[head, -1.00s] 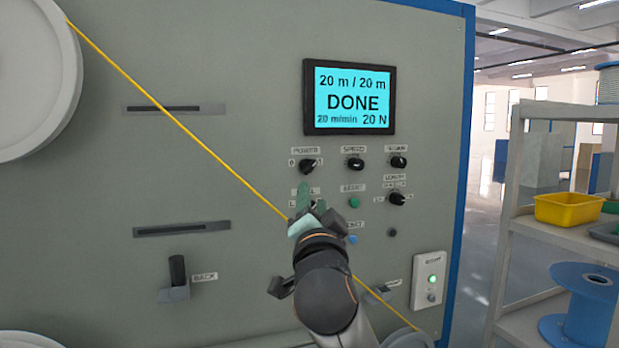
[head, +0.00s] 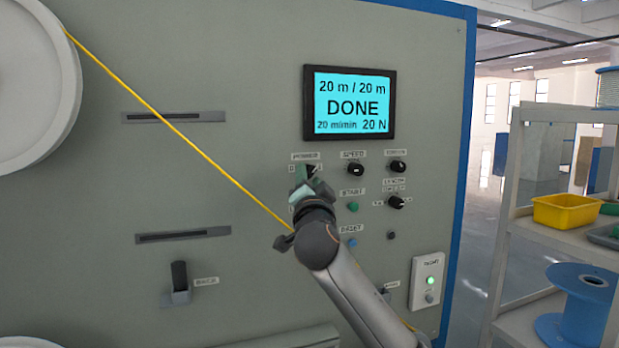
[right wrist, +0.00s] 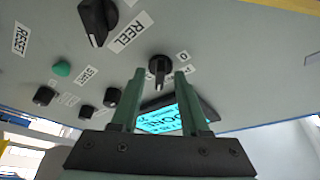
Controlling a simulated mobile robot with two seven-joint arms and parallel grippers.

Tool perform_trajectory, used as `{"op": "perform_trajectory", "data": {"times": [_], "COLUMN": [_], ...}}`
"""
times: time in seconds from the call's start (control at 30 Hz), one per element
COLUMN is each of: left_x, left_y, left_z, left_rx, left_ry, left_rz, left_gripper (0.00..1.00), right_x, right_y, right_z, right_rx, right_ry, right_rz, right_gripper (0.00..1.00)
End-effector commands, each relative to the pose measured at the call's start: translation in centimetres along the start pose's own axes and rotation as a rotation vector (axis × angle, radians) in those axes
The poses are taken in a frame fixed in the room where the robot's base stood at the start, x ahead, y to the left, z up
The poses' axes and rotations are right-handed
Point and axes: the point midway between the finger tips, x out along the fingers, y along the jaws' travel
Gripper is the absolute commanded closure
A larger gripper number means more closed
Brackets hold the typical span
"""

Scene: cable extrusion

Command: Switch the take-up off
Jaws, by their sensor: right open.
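The take-up's power knob (head: 311,171) is a black rotary knob under the screen (head: 349,102), which reads DONE, 20 m / 20 m. My right gripper (head: 306,181) is just below the knob in the head view and partly covers it. In the right wrist view the power knob (right wrist: 159,69) shows between the tips of my open right gripper (right wrist: 160,78). I cannot tell whether the fingers touch it. A label with 0 is beside it. My left gripper is in neither view.
Speed knob (head: 355,169), green start button (head: 353,207) and blue reset button (head: 352,243) sit right of my gripper. A yellow cable (head: 180,132) crosses the panel diagonally. A REEL knob (right wrist: 96,22) is close by in the wrist view. Shelves with a yellow bin (head: 568,211) stand right.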

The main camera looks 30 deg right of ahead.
Motion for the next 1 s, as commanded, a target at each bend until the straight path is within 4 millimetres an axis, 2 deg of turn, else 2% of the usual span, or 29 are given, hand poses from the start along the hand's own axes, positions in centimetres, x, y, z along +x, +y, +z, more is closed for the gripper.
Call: {"op": "perform_trajectory", "data": {"times": [0.17, 0.57, 1.0], "left_x": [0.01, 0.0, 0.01], "left_y": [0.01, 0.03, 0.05], "left_z": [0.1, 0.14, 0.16], "left_rx": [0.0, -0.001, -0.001], "left_ry": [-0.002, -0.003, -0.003], "left_rz": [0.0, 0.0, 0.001], "left_gripper": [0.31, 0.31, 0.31], "right_x": [-0.01, -0.03, -0.04], "right_y": [0.0, 0.0, 0.02], "right_z": [0.0, 0.01, 0.04], "right_rx": [-0.001, -0.001, -0.002], "right_ry": [0.0, 0.0, 0.0], "right_rz": [0.0, 0.0, 0.0], "right_gripper": [0.56, 1.0, 1.0]}}
